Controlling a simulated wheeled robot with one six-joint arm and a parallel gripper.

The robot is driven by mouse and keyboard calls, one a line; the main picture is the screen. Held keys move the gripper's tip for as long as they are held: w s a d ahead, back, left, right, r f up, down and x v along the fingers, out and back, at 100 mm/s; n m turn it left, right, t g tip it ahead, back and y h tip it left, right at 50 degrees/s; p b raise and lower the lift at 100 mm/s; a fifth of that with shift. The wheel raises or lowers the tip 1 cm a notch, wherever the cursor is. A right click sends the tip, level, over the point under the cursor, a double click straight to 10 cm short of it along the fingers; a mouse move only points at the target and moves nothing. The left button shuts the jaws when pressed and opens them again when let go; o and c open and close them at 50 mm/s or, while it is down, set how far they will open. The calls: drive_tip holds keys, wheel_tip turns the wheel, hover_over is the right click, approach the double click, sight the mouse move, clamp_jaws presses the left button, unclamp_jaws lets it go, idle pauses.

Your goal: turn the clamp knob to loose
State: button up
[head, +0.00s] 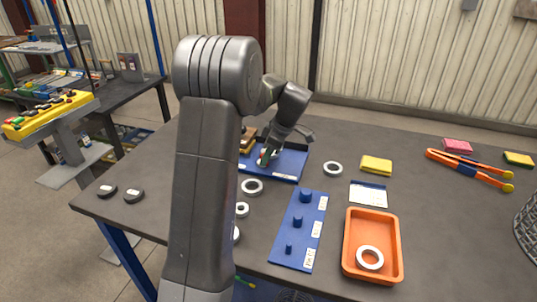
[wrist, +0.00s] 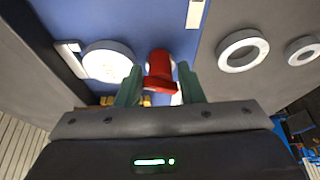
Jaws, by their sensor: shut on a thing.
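The red clamp knob (wrist: 160,62) sits between the two green fingers of my gripper (wrist: 159,76) in the wrist view. My gripper is shut on the knob. The board also fills the upper middle of the wrist view (wrist: 125,20). A white round disc (wrist: 107,62) is on the board left of the knob. The knob's underside and any setting marks are hidden or too small to read.
White rings (head: 252,187) (head: 332,169) lie near the board. A blue peg board (head: 290,248) and an orange tray (head: 348,262) holding a ring stand in front. A yellow block (head: 376,165) and orange tongs (head: 468,168) are right.

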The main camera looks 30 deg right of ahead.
drive_tip(key=shift+w+a, duration=0.15)
drive_tip(key=shift+w, duration=0.05)
drive_tip(key=o, duration=0.7)
drive_tip(key=shift+o, duration=0.2)
drive_tip(key=shift+s+r, duration=0.1)
drive_tip(key=s+p+v, duration=0.1)
drive_tip(key=p+v, duration=0.8)
drive_tip(key=v, duration=0.6)
drive_tip(key=shift+a+r+p, duration=0.2)
drive_tip(key=shift+r+p, duration=0.05)
drive_tip(key=shift+p, duration=0.1)
idle(0.4)
drive_tip(key=v, duration=1.3)
drive_tip(key=shift+s+r, duration=0.2)
drive_tip(key=shift+r, duration=0.15)
drive_tip(key=shift+d, duration=0.1)
